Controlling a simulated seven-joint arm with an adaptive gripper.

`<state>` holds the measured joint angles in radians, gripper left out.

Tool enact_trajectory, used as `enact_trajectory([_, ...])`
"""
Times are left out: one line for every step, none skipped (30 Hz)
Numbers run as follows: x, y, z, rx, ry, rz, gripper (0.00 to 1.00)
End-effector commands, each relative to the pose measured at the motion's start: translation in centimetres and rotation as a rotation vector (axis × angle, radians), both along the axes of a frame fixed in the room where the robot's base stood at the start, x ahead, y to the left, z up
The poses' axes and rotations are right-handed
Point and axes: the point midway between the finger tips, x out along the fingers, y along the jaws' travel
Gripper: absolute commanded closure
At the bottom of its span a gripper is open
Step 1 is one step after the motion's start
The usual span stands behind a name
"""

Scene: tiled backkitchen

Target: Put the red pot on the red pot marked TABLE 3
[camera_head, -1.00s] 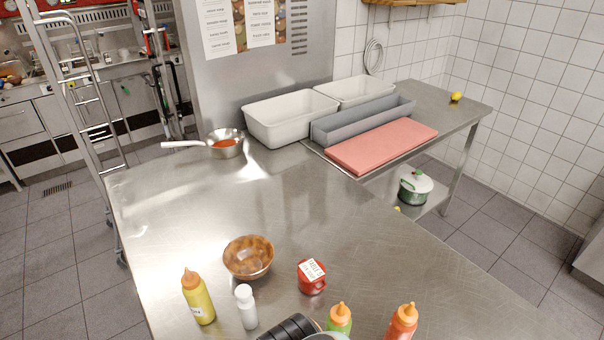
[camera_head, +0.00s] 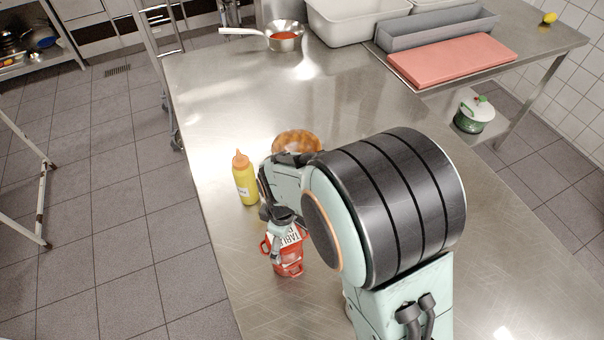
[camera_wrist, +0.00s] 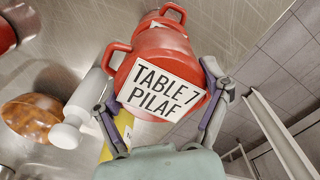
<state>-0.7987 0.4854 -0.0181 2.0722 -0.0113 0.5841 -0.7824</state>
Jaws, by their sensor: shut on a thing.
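My gripper (camera_head: 283,222) is shut on a red pot (camera_wrist: 143,48) with a white label reading TABLE 7 PILAF, with a finger on each side in the wrist view. In the head view this pot (camera_head: 268,248) is tilted and partly hidden by my gripper. A second red pot (camera_head: 289,269) shows directly below it on the steel table. In the wrist view the second pot (camera_wrist: 174,14) shows beyond the held one, with only a sliver of its white label visible, unreadable. I cannot tell whether the two pots touch.
A yellow bottle (camera_head: 245,180) and a brown bowl (camera_head: 297,142) stand close behind the pots. A white bottle (camera_wrist: 72,118) is beside my gripper. A pan (camera_head: 284,38) is at the far end. The table (camera_head: 240,100) is clear between pan and bowl.

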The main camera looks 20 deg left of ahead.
Motion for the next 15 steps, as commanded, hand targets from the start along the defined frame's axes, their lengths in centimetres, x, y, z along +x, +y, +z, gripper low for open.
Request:
enact_trajectory([-0.04,-0.04,-0.69,-0.002,0.002,0.000,0.64])
enact_trajectory([-0.02,-0.03,-0.98,-0.001,0.001,0.000,0.64])
enact_trajectory([-0.02,-0.03,-1.21,0.000,0.000,0.000,0.64])
enact_trajectory([-0.02,-0.02,-1.30,0.000,0.000,0.000,0.64])
enact_trajectory([-0.01,-0.02,-1.34,0.001,-0.001,0.000,0.64])
enact_trajectory([0.00,-0.01,-1.33,0.002,-0.001,0.000,0.64])
enact_trajectory([0.00,-0.01,-1.31,0.002,-0.001,0.000,0.64])
enact_trajectory([-0.01,-0.01,-1.30,0.002,-0.001,0.000,0.64])
enact_trajectory([-0.01,-0.01,-1.29,0.002,-0.001,0.000,0.64])
enact_trajectory([-0.01,-0.01,-1.29,0.002,-0.001,0.000,0.64])
enact_trajectory([-0.01,-0.01,-1.30,0.002,-0.001,0.000,0.64])
enact_trajectory([-0.02,-0.02,-1.37,0.001,-0.001,0.000,0.64])
enact_trajectory([-0.02,-0.02,-1.46,0.001,-0.001,0.000,0.64])
enact_trajectory([-0.03,-0.02,-1.57,0.001,0.000,0.000,0.64])
enact_trajectory([-0.04,-0.03,-1.67,0.001,0.000,0.000,0.20])
